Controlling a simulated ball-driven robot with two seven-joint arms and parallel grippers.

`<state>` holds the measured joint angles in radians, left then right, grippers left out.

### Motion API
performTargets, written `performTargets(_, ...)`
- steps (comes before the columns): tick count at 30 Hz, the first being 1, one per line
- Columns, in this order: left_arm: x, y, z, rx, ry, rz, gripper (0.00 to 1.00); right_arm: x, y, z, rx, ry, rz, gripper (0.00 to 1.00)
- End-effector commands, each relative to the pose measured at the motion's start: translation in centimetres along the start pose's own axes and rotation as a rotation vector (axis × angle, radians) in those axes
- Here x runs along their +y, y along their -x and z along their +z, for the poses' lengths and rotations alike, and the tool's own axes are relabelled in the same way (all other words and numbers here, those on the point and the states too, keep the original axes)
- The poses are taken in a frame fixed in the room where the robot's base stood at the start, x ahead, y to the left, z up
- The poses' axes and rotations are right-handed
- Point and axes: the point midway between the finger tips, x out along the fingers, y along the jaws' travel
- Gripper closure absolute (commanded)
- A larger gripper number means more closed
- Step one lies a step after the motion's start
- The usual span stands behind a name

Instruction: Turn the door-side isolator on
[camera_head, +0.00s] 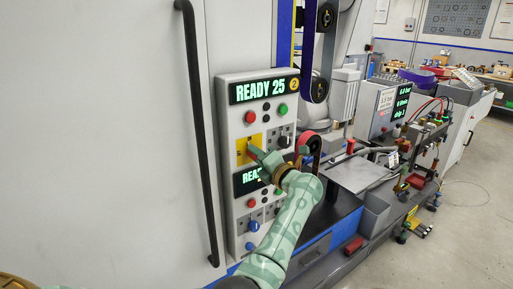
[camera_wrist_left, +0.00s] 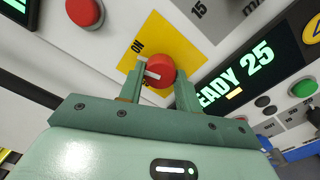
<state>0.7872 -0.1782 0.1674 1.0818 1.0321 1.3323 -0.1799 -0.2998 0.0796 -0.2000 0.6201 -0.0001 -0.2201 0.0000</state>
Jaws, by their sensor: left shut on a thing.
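The isolator is a red rotary knob (camera_wrist_left: 160,70) on a yellow plate (camera_wrist_left: 182,40) marked ON. A white bar on the knob points left in the wrist view, with the word ON above and to the left of it. My left gripper (camera_wrist_left: 160,80) has its two fingers on either side of the knob, shut on it. In the head view the yellow plate (camera_head: 241,157) is on the door side of the upper control panel. My left gripper (camera_head: 253,151) covers the knob there. My right gripper is not in view.
The upper display (camera_head: 264,90) reads READY 25, with a red button (camera_head: 250,117) and a green button (camera_head: 282,109) below. A black knob (camera_head: 286,141) sits right of the gripper. A lower display (camera_head: 247,181) is partly hidden by my arm. A long black door handle (camera_head: 203,140) stands left.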

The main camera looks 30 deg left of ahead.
Motion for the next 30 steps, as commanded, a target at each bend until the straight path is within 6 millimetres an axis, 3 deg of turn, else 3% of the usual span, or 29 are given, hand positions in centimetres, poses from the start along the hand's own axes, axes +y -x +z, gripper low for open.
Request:
performTargets(3,0.4,0.1,0.2,-0.005,-0.089,-0.001,0.89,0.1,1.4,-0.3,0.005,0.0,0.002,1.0)
performTargets(12,0.2,0.1,0.1,-0.009,-0.245,-0.001,0.89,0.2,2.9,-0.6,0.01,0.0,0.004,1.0)
performTargets(30,0.0,0.1,0.1,-0.01,-0.303,-0.001,0.89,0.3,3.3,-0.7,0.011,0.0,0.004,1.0)
